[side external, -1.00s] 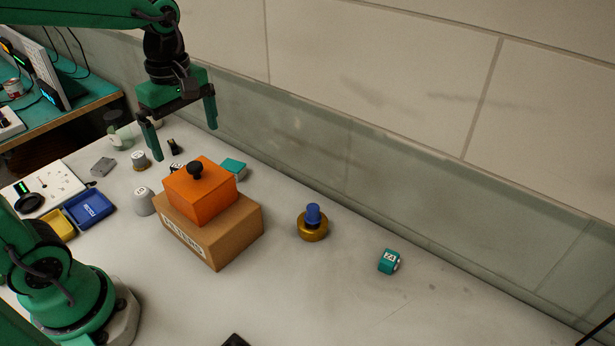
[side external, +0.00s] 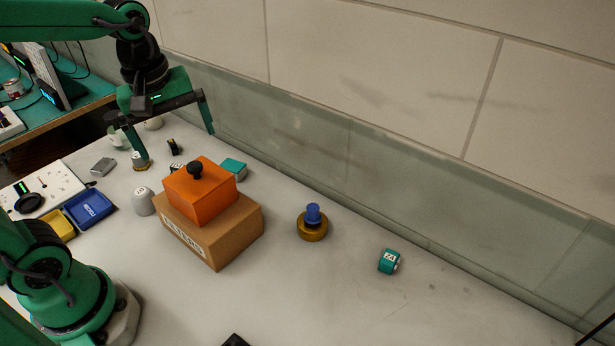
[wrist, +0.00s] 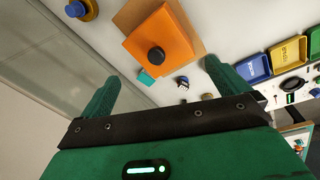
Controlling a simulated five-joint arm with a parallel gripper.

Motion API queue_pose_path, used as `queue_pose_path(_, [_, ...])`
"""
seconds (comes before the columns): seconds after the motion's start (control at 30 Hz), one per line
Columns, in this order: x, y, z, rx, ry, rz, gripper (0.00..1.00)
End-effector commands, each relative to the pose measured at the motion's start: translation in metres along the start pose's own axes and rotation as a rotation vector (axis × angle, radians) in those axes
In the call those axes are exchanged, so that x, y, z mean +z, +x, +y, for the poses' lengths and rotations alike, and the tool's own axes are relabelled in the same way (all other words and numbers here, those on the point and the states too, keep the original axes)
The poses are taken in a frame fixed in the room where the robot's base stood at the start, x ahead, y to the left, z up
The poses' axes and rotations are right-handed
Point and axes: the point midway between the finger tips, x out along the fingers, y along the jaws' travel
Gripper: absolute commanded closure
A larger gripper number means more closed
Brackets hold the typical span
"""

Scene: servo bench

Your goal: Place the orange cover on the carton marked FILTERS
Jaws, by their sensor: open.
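The orange cover (side external: 200,195), with a black knob on top, sits on the brown carton (side external: 240,232) marked FILTERS in the side view. In the wrist view the cover (wrist: 160,50) lies ahead of the fingers, with part of the carton (wrist: 130,13) showing past its edge. My gripper (side external: 174,147) is open and empty, up and to the left of the cover and apart from it. Its two spread fingers also show in the wrist view (wrist: 160,85).
A brass piece with a blue knob (side external: 312,226) and a teal block (side external: 389,262) stand right of the carton. A grey knob-like piece (side external: 144,202), a blue tray (side external: 88,209) and a yellow tray (side external: 60,224) are left. The wall (side external: 400,190) runs behind. The bench's right front is clear.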

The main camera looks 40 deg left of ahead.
Motion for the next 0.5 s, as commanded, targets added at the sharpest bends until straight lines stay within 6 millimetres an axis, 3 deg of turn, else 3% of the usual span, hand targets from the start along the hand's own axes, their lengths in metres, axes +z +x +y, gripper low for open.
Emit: queue_pose_path(0.5, [0.022,-0.009,-0.034,0.180,0.822,0.205,0.00])
